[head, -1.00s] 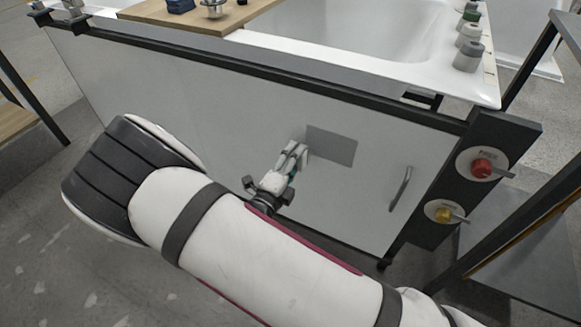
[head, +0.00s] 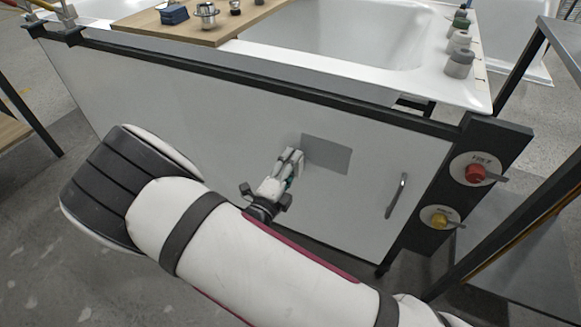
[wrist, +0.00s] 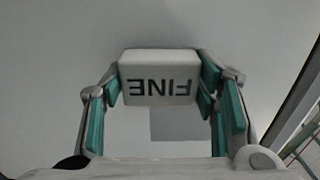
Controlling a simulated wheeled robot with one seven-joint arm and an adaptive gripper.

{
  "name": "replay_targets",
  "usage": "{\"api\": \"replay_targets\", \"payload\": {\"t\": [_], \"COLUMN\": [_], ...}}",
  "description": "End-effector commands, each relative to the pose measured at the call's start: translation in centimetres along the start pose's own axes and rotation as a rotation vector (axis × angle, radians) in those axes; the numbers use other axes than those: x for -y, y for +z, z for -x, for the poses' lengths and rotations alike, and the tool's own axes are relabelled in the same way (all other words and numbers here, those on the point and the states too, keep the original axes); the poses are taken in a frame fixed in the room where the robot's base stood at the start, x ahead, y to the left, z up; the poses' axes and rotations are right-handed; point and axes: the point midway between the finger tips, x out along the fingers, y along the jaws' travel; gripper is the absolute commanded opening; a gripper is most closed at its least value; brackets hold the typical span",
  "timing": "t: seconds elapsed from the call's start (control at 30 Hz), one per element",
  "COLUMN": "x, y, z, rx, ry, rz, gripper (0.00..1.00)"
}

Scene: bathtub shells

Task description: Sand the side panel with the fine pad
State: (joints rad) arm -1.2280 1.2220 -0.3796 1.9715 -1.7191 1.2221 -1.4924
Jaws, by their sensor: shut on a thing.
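The side panel (head: 225,130) is a large white upright sheet on the front of the bathtub. A grey rectangular patch (head: 327,156) is on its right half and also shows in the wrist view (wrist: 176,126). My gripper (head: 290,165) is at the panel, just left of the grey patch. In the wrist view my gripper (wrist: 163,100) is shut on the fine pad (wrist: 158,78), a white block marked FINE, upside down. The pad is in front of the panel; I cannot tell whether it touches.
A metal handle (head: 396,195) sits on the panel's right. A dark post (head: 466,180) bears a red knob (head: 475,173) and a yellow knob (head: 440,221). A wooden board (head: 215,27) with small items lies across the tub (head: 350,40). A dark-framed stand is at right.

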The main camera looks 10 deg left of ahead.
Motion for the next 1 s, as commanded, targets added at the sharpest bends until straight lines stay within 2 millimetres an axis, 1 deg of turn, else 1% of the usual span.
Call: {"api": "replay_targets", "payload": {"t": [0.87,1.0], "x": [0.1,0.1], "y": [0.0,-0.5], "z": [-1.5,-1.5], "rx": [0.000,-0.001], "ry": [-0.001,-0.001], "rz": [-0.001,0.001], "gripper": [0.32,0.32]}}
